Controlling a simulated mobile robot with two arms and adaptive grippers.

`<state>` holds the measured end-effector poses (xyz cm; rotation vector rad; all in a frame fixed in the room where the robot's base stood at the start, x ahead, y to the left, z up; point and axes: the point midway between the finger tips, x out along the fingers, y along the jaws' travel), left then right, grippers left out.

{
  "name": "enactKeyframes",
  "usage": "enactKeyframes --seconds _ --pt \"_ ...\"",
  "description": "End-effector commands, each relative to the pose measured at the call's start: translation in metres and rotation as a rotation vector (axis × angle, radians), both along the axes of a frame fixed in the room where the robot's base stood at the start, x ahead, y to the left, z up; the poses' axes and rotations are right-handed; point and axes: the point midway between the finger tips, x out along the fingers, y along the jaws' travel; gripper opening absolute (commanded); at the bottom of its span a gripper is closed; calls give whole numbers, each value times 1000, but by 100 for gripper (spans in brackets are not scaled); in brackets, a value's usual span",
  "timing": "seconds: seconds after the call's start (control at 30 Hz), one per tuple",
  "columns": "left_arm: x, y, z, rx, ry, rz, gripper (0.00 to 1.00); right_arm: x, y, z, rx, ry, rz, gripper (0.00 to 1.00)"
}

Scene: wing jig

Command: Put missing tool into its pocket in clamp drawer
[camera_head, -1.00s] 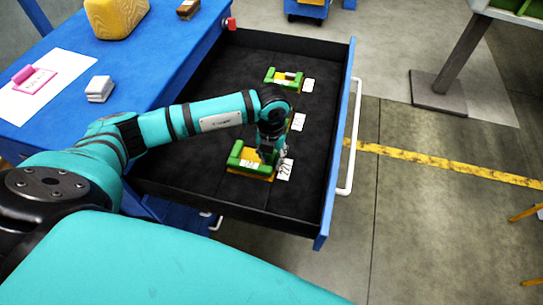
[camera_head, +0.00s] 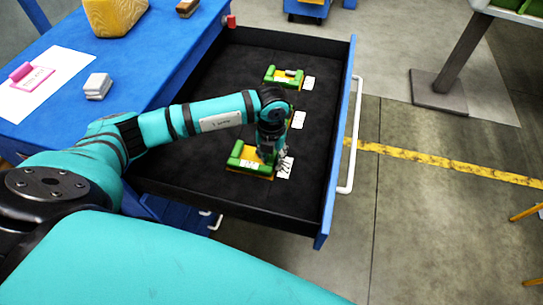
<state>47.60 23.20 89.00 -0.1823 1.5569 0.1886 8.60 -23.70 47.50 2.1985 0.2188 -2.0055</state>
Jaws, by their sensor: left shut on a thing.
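The open clamp drawer (camera_head: 210,97) has a black floor and a blue front with a white handle. A green clamp (camera_head: 247,158) with a small white label is at the drawer's near part, over an orange-yellow patch. My left gripper (camera_head: 268,157) reaches down at its right end and is shut on it; the fingertips are partly hidden. The clamp looks level and low at the drawer floor; I cannot tell if it is fully seated. Another green clamp (camera_head: 283,76) lies in the far part. White tags (camera_head: 284,168) lie to the right of the clamps. My arm partly hides the drawer's middle.
The blue table (camera_head: 60,110) at left bears a yellow block (camera_head: 115,17), a white stack (camera_head: 97,87), a brown-topped item (camera_head: 187,8) and a pink item (camera_head: 22,72) on white paper. The drawer walls surround my gripper.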

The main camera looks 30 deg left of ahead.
Motion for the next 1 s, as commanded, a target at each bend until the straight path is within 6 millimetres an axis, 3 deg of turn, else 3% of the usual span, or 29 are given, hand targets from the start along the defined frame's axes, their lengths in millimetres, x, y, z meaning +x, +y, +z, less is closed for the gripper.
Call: enactKeyframes --seconds 0.03,0.07,0.23,0.5,0.63,1.0 --pt "0 0 1 0 -1 0 0 0 0 0 0 0 0 69" --pt "0 0 1 0 -1 0 28 0 0 0 0 0 0 69" --pt "0 0 1 0 -1 0 50 0 0 0 0 0 0 69" --pt "0 0 0 0 0 0 52 0 0 0 0 0 0 69" --pt "1 0 9 -1 -2 0 52 0 0 0 1 0 0 69" --pt "1 0 84 0 -5 0 52 0 1 0 2 0 0 69"
